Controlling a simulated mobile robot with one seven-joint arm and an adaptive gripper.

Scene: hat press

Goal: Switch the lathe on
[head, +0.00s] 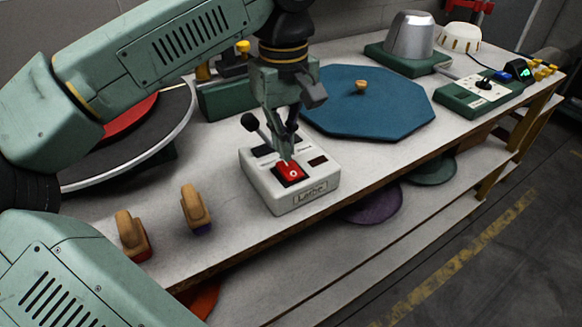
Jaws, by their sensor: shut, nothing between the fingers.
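A white control box labelled "Lathe" (285,196) sits near the front edge of the bench. On its top is a red switch (290,173) with a white mark. A black lever (256,128) stands up at the box's back left, and a small dark red window (318,161) is at its right. My gripper (285,158) points down over the box, shut and empty, its fingertips at the back edge of the red switch. I cannot tell whether they touch it. The fingers hide part of the box top.
Two wooden-handled brushes (196,208) stand left of the box. A blue octagonal board (380,115) with a wooden knob lies behind right. A green control box (478,94) and a metal hat form (408,40) are farther right. A round turntable (140,140) is left.

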